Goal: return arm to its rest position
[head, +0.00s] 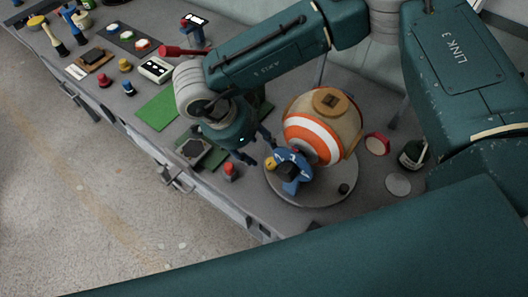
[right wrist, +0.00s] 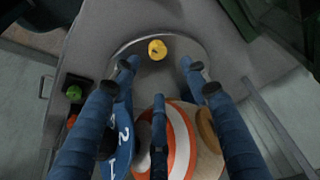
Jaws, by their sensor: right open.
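My right gripper (head: 261,153) is open, its fingers spread just left of the ball; in the right wrist view its blue fingers (right wrist: 160,66) frame empty space. The ball (head: 322,128) has orange, white and tan bands and a tan cap on top; it also shows at the bottom of the right wrist view (right wrist: 180,140). It is on a round grey plate (head: 325,195). A blue numbered part (head: 292,181) is in front of the ball, and a small yellow piece (head: 270,162) lies beside it. I cannot tell whether any finger touches these. My left gripper is not in view.
A red knob (head: 230,170) and a green mat (head: 157,111) are left of the plate. Several small items fill the bench's far left. Open floor (head: 90,190) lies beyond the bench edge.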

